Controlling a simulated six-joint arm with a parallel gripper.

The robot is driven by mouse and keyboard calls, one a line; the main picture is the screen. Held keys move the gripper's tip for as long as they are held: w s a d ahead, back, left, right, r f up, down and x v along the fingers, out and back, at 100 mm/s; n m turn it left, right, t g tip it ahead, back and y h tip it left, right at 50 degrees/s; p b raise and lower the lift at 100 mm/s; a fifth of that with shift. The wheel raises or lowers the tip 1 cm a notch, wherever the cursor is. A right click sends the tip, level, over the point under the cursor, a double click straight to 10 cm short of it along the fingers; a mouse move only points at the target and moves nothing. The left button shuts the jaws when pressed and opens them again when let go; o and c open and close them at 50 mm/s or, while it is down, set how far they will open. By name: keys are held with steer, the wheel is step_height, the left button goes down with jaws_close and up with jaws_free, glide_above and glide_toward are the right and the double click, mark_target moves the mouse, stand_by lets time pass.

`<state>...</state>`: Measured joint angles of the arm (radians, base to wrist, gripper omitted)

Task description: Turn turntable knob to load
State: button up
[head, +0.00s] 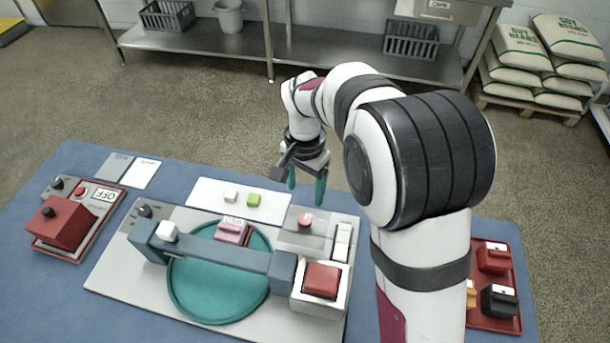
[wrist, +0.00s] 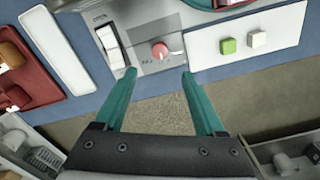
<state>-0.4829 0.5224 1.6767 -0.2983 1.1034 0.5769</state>
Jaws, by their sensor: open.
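A round teal turntable (head: 215,290) lies on a grey base plate (head: 110,268), with a blue-grey bar across it. A dark knob (head: 146,211) sits at the plate's left. I cannot tell from the labels which one is the turntable knob. My gripper (head: 306,191) is open and empty, pointing down near the red knob.
A white mat holds a white cube (head: 231,195) and a green cube (head: 253,200). A red control box (head: 62,228) stands left; a red tray (head: 516,285) lies right.

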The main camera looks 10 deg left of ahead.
step_height(320, 180, up, 4)
steer(key=shift+r, duration=0.15)
stand_by(0.3)
steer(key=s+d+r, duration=0.5)
steer(key=s+d, duration=0.3)
steer(key=d, duration=0.1)
steer(key=s+d+y, duration=0.1)
steer(key=s+d, duration=0.2)
steer(key=s, duration=0.5)
steer(key=s+d+f+m, duration=0.1)
steer(key=s+d, duration=0.3)
steer(key=s, duration=0.4)
steer(key=shift+s+f+y, duration=0.15)
steer(key=shift+f+y, duration=0.1)
steer(key=shift+y, duration=0.15)
